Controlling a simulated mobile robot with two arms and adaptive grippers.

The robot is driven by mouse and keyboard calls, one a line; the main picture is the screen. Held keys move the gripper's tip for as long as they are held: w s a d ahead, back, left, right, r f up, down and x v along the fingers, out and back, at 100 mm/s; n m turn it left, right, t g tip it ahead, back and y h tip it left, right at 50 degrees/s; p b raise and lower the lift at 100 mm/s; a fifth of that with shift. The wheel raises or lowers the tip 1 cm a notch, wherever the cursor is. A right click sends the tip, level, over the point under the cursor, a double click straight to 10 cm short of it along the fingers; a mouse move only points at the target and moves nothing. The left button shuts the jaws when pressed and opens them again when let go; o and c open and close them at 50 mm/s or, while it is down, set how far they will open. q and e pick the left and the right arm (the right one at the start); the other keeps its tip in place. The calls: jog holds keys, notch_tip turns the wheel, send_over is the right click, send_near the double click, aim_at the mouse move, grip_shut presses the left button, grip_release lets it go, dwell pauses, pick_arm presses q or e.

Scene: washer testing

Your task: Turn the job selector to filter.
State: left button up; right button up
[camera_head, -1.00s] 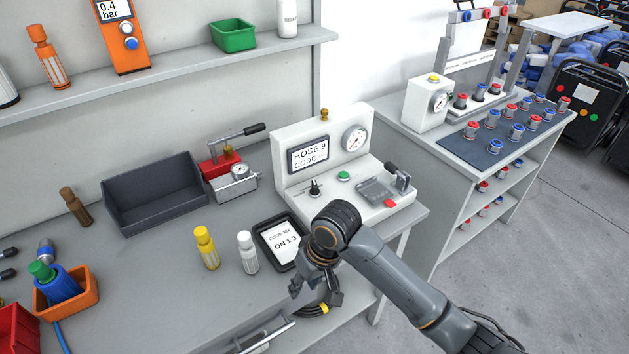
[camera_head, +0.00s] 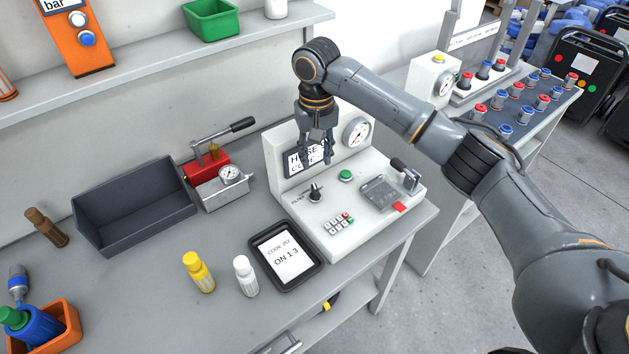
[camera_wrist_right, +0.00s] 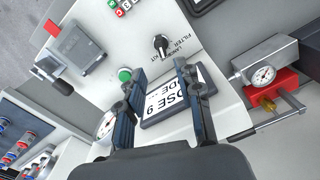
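The job selector (camera_head: 315,193) is a small black knob on the white test machine's (camera_head: 375,219) sloped top, left of the green button (camera_head: 345,175). In the right wrist view the knob (camera_wrist_right: 160,43) has a white pointer line and printed labels, one reading FILTER (camera_wrist_right: 180,42). My right gripper (camera_head: 317,160) hangs pointing down above the knob, in front of the display (camera_head: 294,166), apart from the knob. Its two fingers show spread and empty in the right wrist view (camera_wrist_right: 158,74). My left gripper is in neither view.
A keypad (camera_head: 339,223), a clear-lidded fixture (camera_head: 380,192) and a lever (camera_head: 406,175) sit on the machine. A red hand pump (camera_head: 207,166) is at left.

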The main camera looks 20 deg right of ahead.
send_over(315, 188)
jog(key=f, duration=0.4)
jog(key=shift+s+d+f+p, duration=0.1)
jog(key=shift+s+p, duration=0.1)
jog(key=shift+p, duration=0.1)
jog(key=f, duration=0.5)
jog(key=shift+w+f+p, duration=0.2)
jog(key=shift+f+p, duration=0.15)
jog(key=shift+f, duration=0.55)
jog(key=c, duration=0.7)
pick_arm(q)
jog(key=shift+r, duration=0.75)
pick_arm(e)
grip_shut()
